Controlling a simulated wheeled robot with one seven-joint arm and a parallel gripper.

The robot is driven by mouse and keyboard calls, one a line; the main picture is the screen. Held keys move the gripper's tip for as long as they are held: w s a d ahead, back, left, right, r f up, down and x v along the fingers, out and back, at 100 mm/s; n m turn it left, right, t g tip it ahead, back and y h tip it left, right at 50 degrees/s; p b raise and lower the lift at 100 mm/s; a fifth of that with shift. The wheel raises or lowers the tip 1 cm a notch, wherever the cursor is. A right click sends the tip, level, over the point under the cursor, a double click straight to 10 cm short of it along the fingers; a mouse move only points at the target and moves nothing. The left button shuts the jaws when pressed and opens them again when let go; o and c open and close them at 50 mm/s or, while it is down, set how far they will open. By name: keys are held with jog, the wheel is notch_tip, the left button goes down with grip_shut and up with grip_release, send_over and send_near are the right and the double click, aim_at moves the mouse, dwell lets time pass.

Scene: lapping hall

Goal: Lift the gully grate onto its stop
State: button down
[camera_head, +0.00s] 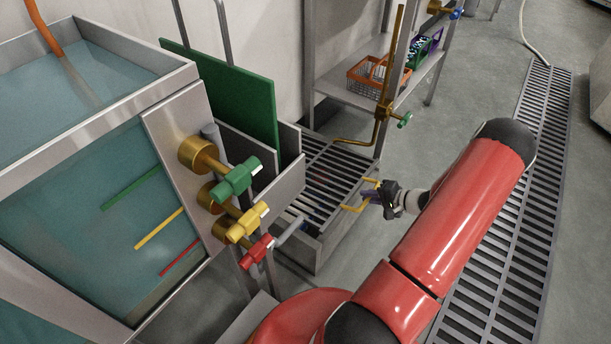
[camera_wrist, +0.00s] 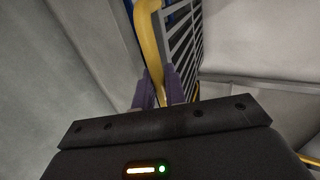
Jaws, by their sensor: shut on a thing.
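The gully grate (camera_head: 345,172) is a grey slatted panel on a low metal gully box (camera_head: 306,250), between the tank and a shelf. I cannot tell whether it is raised from its frame. A yellow handle (camera_head: 352,208) stands at its right edge. My gripper (camera_head: 374,196) is shut on this handle, with purple fingers on either side of the bar. In the wrist view the fingers (camera_wrist: 160,92) close around the yellow handle (camera_wrist: 148,30), with the grate's slats (camera_wrist: 184,50) just beyond it. I cannot make out the stop.
The water tank (camera_head: 178,95) has green, yellow and red valves (camera_head: 243,222) jutting toward the gully. A green board (camera_head: 228,95) stands behind them. A brass pipe with a green tap (camera_head: 404,120) rises by the shelf (camera_head: 350,96), which holds an orange basket (camera_head: 368,78). A floor drain (camera_head: 548,110) runs at right.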

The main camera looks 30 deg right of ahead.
jog(key=r, duration=0.1)
jog(key=r+p, duration=0.1)
jog(key=r, duration=0.1)
jog(key=w+r+p, duration=0.1)
jog(key=r, duration=0.1)
jog(key=shift+a+r, duration=0.2)
jog(key=shift+a, duration=0.1)
dwell(0.4)
jog(key=r, duration=0.1)
jog(key=w+r+p, duration=0.1)
jog(key=r, duration=0.3)
jog(key=shift+w+a+r+p, duration=0.15)
jog(key=shift+w+a+p, duration=0.2)
jog(key=shift+a, duration=0.05)
